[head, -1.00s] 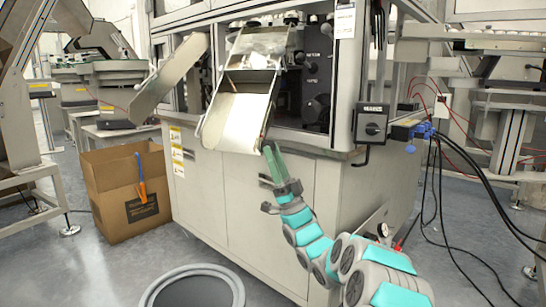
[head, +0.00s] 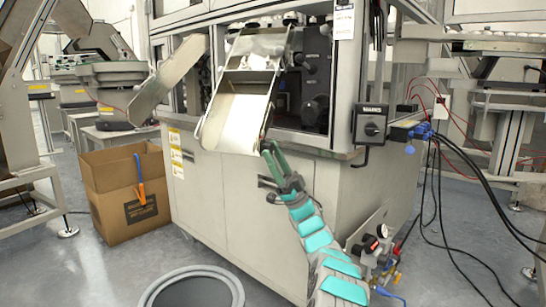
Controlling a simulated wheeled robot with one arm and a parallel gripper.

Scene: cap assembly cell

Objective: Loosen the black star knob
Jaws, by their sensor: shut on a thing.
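My gripper (head: 270,150) has its green fingers at the lower right corner of the tilted metal chute (head: 237,120) on the machine front. The fingers are close together, shut on a small dark thing at the chute's side edge that I take to be the black star knob. The fingers mostly hide it, so its star shape and how it sits on its screw cannot be made out. My arm reaches up to it from the lower right.
The machine cabinet (head: 240,205) stands right behind my gripper. A black switch box (head: 371,125) juts out to the right. Pneumatic fittings (head: 377,245) and loose cables lie lower right. A cardboard box (head: 110,190) and a round grey bin (head: 195,275) stand to the left and in front.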

